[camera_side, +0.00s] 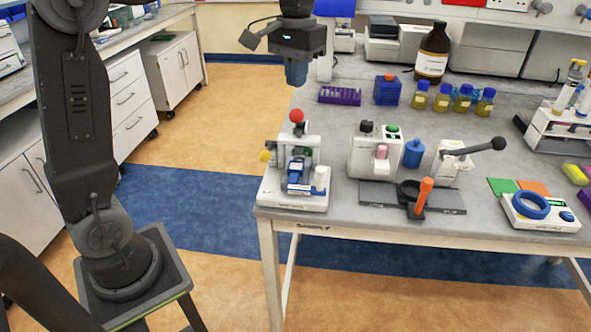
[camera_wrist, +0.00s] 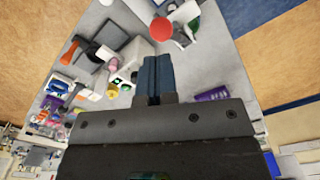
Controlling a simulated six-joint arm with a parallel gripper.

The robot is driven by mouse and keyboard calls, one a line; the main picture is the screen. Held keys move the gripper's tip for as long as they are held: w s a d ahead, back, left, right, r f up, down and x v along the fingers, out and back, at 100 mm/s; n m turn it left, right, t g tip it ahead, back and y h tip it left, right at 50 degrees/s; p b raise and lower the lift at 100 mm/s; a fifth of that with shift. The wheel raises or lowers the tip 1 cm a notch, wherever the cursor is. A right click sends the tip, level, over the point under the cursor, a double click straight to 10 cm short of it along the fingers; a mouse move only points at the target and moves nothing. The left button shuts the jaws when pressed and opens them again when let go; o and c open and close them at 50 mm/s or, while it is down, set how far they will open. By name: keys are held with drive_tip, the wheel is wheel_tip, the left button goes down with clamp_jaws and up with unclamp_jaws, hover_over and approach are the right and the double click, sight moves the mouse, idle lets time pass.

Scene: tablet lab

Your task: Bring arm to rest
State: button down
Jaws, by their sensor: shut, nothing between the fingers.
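My gripper (camera_side: 296,74) hangs above the back left part of the bench in the side view, pointing down. Its blue fingers are together and hold nothing. In the wrist view the shut fingers (camera_wrist: 154,74) point toward the bench, with clear space around the tips. My gripper touches nothing.
The grey bench (camera_side: 300,122) carries a white press with a red knob (camera_side: 296,116), a purple rack (camera_side: 340,95), a blue box (camera_side: 387,90), a brown bottle (camera_side: 433,52) and several small yellow jars. Space around my gripper is clear.

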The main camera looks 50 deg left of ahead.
drive_tip(key=shift+r, duration=0.25)
drive_tip(key=shift+s, duration=0.15)
drive_tip(key=s+d+f+m+t, duration=0.1)
drive_tip(key=s+d+f+t, duration=0.1)
drive_tip(key=s, duration=0.8)
drive_tip(key=s+d+f+m+t, duration=0.2)
drive_tip(key=s+d+f+t, duration=0.1)
drive_tip(key=s, duration=0.6)
drive_tip(key=shift+s+d+f+t, duration=0.3)
drive_tip(key=shift+s+d+f, duration=0.15)
drive_tip(key=shift+f, duration=0.5)
